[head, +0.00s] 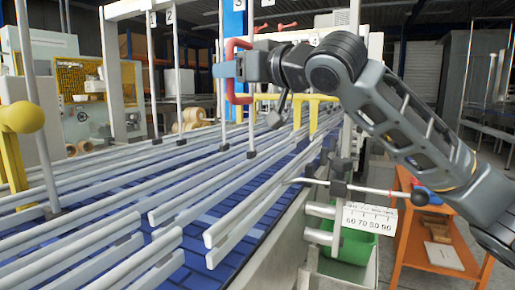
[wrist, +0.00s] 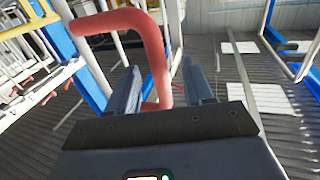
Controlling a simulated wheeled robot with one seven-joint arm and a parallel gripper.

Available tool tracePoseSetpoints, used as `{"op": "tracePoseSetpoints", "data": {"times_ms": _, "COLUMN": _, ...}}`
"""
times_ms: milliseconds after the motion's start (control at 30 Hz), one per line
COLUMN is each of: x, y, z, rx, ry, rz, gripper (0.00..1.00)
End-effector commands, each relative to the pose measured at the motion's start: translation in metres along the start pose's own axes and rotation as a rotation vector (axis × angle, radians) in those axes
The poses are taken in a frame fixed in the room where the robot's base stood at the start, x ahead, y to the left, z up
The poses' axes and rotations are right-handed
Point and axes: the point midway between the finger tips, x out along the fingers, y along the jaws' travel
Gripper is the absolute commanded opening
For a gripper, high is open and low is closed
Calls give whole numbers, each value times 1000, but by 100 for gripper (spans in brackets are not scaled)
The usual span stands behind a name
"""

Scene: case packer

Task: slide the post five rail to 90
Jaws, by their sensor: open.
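A red U-shaped handle (head: 237,98) shows in the head view, beyond the yellow handle. In the wrist view, the red handle (wrist: 152,45) runs down between the two fingers of my gripper (wrist: 160,85). The jaws are open around it; I cannot tell whether either finger touches it. A white scale plate (head: 368,220) marked 60 to 90 sits at the near post. No pointer reading is clear. Which post the red handle belongs to is not clear.
A yellow handle (head: 312,103) stands below my arm. Long grey rails (head: 160,215) run over the blue conveyor (head: 205,262). A rod with a black knob (head: 420,198) juts right above the scale. An orange cart (head: 440,245) and a green bin (head: 352,247) stand at the right.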

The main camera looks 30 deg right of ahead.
Motion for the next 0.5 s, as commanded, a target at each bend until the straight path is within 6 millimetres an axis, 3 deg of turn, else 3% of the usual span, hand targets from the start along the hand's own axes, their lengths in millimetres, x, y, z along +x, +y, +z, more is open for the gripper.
{"op": "tracePoseSetpoints", "data": {"times_ms": 500, "x": -6, "y": 0, "z": 0, "rx": 0, "ry": 0, "rz": 0, "gripper": 51}}
